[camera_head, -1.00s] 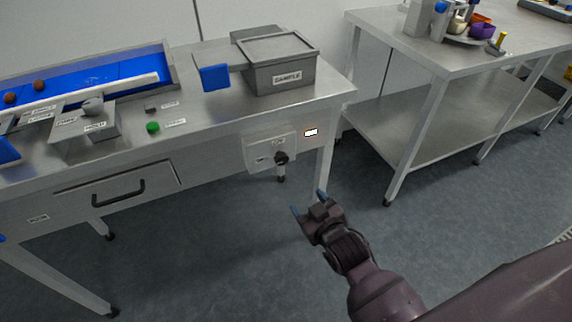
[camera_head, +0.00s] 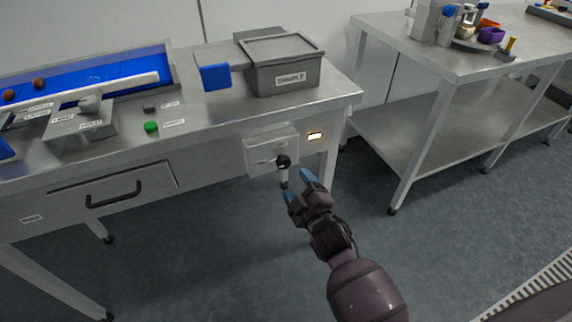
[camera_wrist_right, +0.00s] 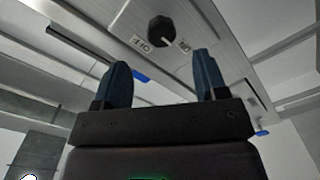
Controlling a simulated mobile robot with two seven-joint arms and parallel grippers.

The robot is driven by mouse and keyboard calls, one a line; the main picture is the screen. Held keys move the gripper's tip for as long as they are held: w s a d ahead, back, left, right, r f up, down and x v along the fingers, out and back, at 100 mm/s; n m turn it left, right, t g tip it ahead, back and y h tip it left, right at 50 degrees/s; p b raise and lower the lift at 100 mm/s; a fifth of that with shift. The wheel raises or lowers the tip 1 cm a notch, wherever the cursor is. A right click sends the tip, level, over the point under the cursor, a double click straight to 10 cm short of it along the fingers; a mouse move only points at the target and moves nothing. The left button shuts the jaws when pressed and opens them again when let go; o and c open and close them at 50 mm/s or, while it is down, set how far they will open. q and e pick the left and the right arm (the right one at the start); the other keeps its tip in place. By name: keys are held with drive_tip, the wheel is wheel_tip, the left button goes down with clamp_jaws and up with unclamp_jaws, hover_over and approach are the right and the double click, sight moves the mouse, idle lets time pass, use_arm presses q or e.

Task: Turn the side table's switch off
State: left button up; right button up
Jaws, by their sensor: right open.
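The side table's switch is a black rotary knob (camera_head: 283,162) on a grey plate (camera_head: 262,150) on the table's front, near its right end. A small lit indicator (camera_head: 314,136) glows beside the plate. In the right wrist view the knob (camera_wrist_right: 161,30) stands between an "OFF" label and another label at its right. My right gripper (camera_head: 300,187) is open, just below and in front of the knob in the head view, apart from it. In the wrist view its two blue fingertips (camera_wrist_right: 162,75) frame the knob from below. My left gripper is not in view.
The side table (camera_head: 215,125) carries a "SAMPLE" box (camera_head: 284,78), a blue conveyor (camera_head: 110,80), and a green button (camera_head: 151,127). A drawer handle (camera_head: 115,194) sticks out at the left. A shelved steel table (camera_head: 400,45) stands at the right. Open floor lies between them.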

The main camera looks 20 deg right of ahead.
sight(286, 165)
drive_tip(key=w, duration=0.3)
drive_tip(key=w+b, duration=0.1)
drive_tip(key=w, duration=0.3)
drive_tip(key=shift+w+a+f, duration=0.15)
drive_tip(key=shift+w, duration=0.45)
drive_tip(key=c, duration=0.9)
